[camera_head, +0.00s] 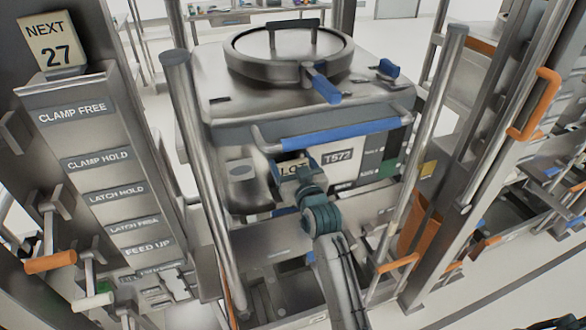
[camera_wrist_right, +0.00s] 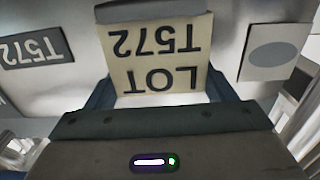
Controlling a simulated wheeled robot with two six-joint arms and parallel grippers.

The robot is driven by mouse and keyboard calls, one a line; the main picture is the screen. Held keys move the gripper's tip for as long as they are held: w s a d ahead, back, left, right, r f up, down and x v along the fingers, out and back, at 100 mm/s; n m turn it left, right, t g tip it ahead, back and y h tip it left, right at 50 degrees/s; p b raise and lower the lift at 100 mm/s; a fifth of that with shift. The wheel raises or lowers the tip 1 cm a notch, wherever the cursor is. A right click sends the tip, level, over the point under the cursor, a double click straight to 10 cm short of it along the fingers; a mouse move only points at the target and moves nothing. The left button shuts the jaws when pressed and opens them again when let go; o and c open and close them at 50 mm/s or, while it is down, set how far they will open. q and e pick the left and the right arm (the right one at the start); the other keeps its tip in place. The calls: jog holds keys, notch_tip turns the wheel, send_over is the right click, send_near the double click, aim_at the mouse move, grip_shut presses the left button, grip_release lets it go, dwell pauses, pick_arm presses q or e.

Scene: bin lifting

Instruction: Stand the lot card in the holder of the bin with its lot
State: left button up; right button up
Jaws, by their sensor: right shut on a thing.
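The lot card (camera_head: 293,167) is cream with dark "LOT" lettering, in front of the bin (camera_head: 225,113). In the right wrist view the card (camera_wrist_right: 160,62) reads "LOT T572" upside down. My right gripper (camera_head: 288,180) is shut on it, with a finger at each side edge in the wrist view (camera_wrist_right: 160,92). A grey bar (camera_wrist_right: 150,10), possibly the holder, lies across the card's lower edge; I cannot tell whether the card sits in it. The bin's label (camera_head: 338,155) reads T572, matching the card. My left gripper is out of view.
A blue handle bar (camera_head: 335,131) runs just above the card. Steel posts (camera_head: 205,180) stand either side of the bin. A plate with a grey oval (camera_head: 241,172) is left of the card. A "NEXT 27" sign (camera_head: 52,42) tops the panel of levers at left.

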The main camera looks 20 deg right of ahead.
notch_tip(320, 180, down, 2)
jog(key=shift+d, duration=0.1)
jog(key=shift+f, duration=0.1)
jog(key=shift+f, duration=0.1)
jog(key=o, duration=1)
jog(key=shift+s, duration=0.15)
jog(key=s+b, duration=0.2)
jog(key=s, duration=0.9)
jog(key=shift+s+d, duration=0.15)
jog(key=shift+s, duration=0.25)
